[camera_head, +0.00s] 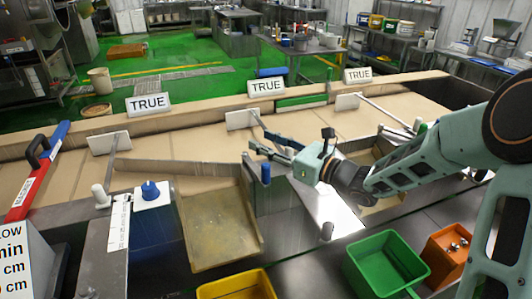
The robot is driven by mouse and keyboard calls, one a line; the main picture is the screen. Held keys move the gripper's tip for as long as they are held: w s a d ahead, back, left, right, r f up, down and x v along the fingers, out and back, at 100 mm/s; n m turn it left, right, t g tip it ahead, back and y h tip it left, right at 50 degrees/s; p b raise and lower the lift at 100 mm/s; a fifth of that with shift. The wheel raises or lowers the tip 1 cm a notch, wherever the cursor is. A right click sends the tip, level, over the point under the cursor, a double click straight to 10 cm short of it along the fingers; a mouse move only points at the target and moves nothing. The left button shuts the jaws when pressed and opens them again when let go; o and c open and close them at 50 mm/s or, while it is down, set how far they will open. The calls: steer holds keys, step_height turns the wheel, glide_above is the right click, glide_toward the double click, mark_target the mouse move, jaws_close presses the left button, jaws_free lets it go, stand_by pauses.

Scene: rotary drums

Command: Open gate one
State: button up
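No label marking gate one is readable. Three white plates on thin bars stand along the conveyor channel: a left plate (109,142), a middle plate (241,119) and a right plate (347,101). A long grey bar (177,168) lies across the channel at left. My gripper (257,141) reaches in from the right, over the near wall by the middle plate's bar. Its two dark fingers look spread, with nothing visible between them. A blue-topped post (266,173) stands just below the fingers; I cannot tell whether they touch anything.
Three TRUE signs (148,103) line the far rail. A blue knob (150,190) on a white block stands at left front. A red-and-blue bar (39,172) lies far left.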

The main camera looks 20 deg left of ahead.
steer(key=shift+a+r, duration=0.1)
steer(key=shift+r, duration=0.1)
steer(key=s+a+f+n+g, duration=0.1)
steer(key=s+a+n+g, duration=0.45)
steer(key=n, duration=0.35)
steer(key=n+t+h+b, duration=0.2)
steer(key=n+h+b, duration=0.2)
steer(key=n+h, duration=1.35)
glide_toward(267, 166)
steer(key=d+f+n+y, duration=0.2)
steer(key=d+n+y, duration=0.1)
steer(key=n+y, duration=0.15)
steer(key=shift+h, duration=0.3)
steer(key=p+x, duration=0.1)
steer(key=x, duration=1)
steer(key=shift+w, duration=0.15)
steer(key=shift+r, duration=0.1)
steer(key=shift+c, duration=0.7)
jaws_close()
